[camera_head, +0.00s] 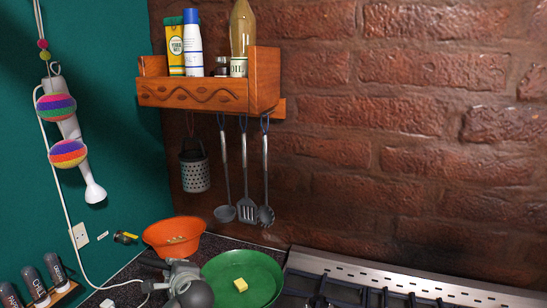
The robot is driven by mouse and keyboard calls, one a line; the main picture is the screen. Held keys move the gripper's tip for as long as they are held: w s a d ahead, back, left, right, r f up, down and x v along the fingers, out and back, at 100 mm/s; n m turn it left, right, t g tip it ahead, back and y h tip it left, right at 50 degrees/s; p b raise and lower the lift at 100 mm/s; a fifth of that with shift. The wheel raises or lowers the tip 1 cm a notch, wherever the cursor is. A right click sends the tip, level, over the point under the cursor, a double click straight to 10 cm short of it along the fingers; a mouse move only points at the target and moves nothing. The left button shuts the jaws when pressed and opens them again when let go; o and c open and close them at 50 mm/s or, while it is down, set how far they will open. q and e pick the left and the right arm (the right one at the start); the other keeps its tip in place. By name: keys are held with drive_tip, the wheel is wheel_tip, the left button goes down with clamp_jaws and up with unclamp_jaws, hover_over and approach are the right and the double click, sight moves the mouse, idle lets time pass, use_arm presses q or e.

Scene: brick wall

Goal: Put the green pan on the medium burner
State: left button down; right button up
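The green pan (255,265) sits at the bottom centre, on or just above the dark counter to the left of the stove. A small yellow block (240,285) lies in it. A dark bar, apparently its handle, points left and is partly covered by my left gripper (172,266). The gripper is at the pan's left side, seen from behind; its fingers are hidden, so I cannot tell whether they close on the handle. The stove (400,282) is at the lower right, with black grates (345,297); its burners are mostly cut off. My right gripper is not in view.
An orange bowl (174,237) stands behind the gripper. Spice jars (35,285) are at the lower left, near a white cord. Utensils (245,185) and a grater (195,172) hang below a wooden shelf (210,93) on the brick wall. No objects show on the visible stove grates.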

use_arm(q)
drive_tip(key=s+d+r+m+t+h+b, duration=0.1)
drive_tip(key=s+d+r+m+h+b, duration=0.2)
drive_tip(key=s, duration=0.5)
drive_tip(key=s+d+r+m+t+h+b, duration=0.1)
drive_tip(key=s+d+r+m+h+b, duration=0.2)
drive_tip(key=s, duration=0.5)
wheel_tip(320, 180, up, 2)
drive_tip(key=shift+d+r+m+h+b, duration=0.1)
drive_tip(key=shift+d+m+h+b, duration=0.2)
drive_tip(key=shift+d+h+b, duration=0.55)
drive_tip(key=shift+a+y, duration=0.25)
